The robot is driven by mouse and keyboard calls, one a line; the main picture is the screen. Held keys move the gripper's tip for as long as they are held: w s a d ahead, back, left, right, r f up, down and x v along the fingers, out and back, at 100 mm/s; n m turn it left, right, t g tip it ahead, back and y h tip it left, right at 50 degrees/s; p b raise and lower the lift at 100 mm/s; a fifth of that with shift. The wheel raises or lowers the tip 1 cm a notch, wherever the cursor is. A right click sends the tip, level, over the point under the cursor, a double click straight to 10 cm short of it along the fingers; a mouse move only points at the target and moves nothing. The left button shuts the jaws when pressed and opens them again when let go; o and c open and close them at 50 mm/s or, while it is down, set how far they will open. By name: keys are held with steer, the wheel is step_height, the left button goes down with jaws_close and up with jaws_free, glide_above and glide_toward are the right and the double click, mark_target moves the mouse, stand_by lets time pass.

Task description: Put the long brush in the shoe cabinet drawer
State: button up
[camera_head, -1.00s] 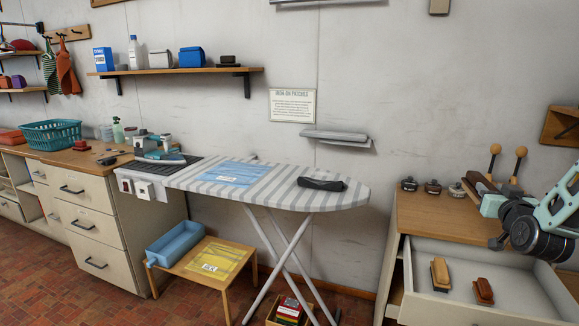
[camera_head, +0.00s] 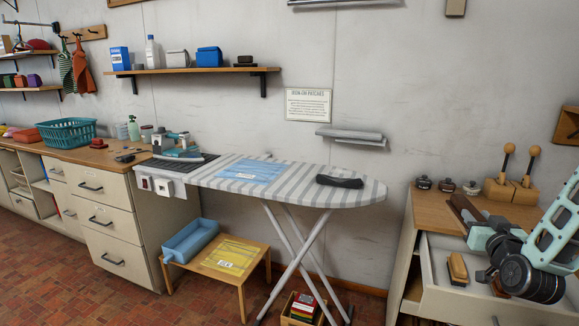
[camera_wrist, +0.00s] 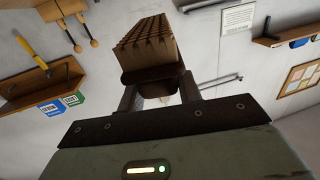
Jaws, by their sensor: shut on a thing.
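The long brush (camera_wrist: 150,42), with a dark brown back and tan bristles, is clamped between my gripper's fingers (camera_wrist: 160,92) in the wrist view. In the head view the brush shows as a dark brown length (camera_head: 459,206) at the right, in front of the cabinet top. My gripper (camera_head: 472,224) is shut on it, above the back of the open drawer. The shoe cabinet (camera_head: 428,208) has a wooden top, and its pale drawer (camera_head: 437,258) is pulled out. My arm hides much of the drawer's right side.
A tan-topped brush (camera_head: 457,267) lies in the drawer's left part. Several small dark jars (camera_head: 424,183) and a wooden block with two knobbed handles (camera_head: 499,190) stand at the cabinet top's back. An ironing board (camera_head: 300,187) stands to the left.

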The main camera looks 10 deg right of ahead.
steer(key=s+a+f+n+y, duration=0.2)
steer(key=s+a+f+y, duration=0.1)
steer(key=a+f, duration=0.9)
steer(key=s+a+f+n+t+y, duration=0.1)
steer(key=s+a+f+n+y, duration=0.1)
steer(key=a+f, duration=1)
steer(key=shift+s+f+y, duration=0.55)
steer(key=shift+s+y, duration=0.15)
steer(key=shift+s, duration=0.25)
steer(key=r, duration=0.1)
steer(key=w+r+p, duration=0.1)
steer(key=r, duration=0.1)
steer(key=shift+r, duration=0.15)
